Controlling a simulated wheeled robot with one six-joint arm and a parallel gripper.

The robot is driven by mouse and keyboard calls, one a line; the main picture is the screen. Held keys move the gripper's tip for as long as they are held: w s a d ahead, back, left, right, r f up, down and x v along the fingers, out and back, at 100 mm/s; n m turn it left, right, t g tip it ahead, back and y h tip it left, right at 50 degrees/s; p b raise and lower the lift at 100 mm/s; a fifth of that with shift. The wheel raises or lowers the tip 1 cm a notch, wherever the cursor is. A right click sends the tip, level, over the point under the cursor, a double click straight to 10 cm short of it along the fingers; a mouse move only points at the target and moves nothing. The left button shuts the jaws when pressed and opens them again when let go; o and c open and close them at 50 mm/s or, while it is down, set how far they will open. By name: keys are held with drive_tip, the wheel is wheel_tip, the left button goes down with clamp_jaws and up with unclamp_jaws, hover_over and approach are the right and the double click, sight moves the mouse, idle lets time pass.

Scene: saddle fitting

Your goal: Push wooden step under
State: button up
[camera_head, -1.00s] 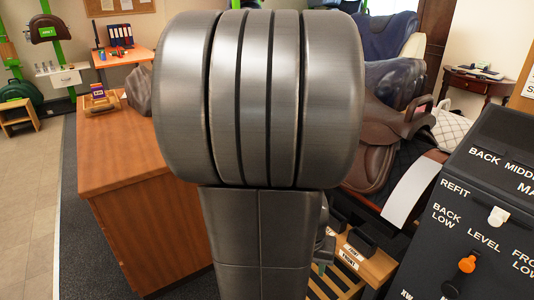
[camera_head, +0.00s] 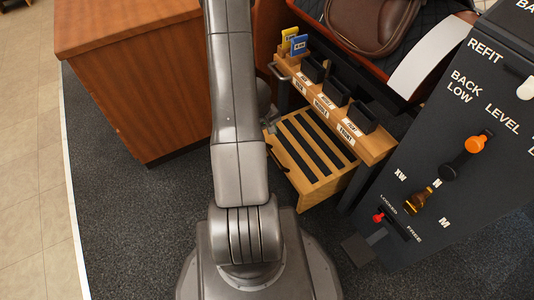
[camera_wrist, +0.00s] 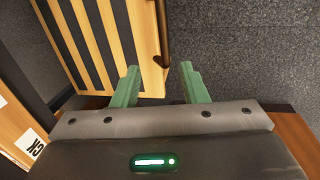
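The wooden step (camera_head: 292,160), light wood with black strips on top, sticks out low from beneath the labelled wooden rail (camera_head: 376,147). In the wrist view the step (camera_wrist: 148,62) fills the upper left, with a dark bar (camera_wrist: 162,32) along its edge. My gripper (camera_wrist: 162,84) has two green fingers spread apart with nothing between them. Its left finger overlaps the step's near edge in the picture; whether they touch I cannot tell. The right finger is over dark carpet. In the head view my arm hides most of the gripper.
A wooden cabinet (camera_head: 135,85) stands left of my arm. A black panel (camera_head: 455,130) with knobs stands at the right. Small black holders (camera_head: 335,90) sit on the rail, and a brown saddle (camera_head: 372,22) is above. Dark carpet (camera_head: 130,215) is clear at the lower left.

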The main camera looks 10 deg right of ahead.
sight(272, 154)
drive_tip(key=f+b, duration=0.3)
drive_tip(key=f, duration=0.2)
drive_tip(key=d+f+b, duration=0.1)
drive_tip(key=f+b, duration=0.2)
drive_tip(key=f, duration=0.2)
drive_tip(key=w+d+f+b, duration=0.1)
drive_tip(key=f+b, duration=0.2)
drive_tip(key=f, duration=0.2)
drive_tip(key=shift+w, duration=0.1)
drive_tip(key=shift+r, duration=0.1)
clamp_jaws()
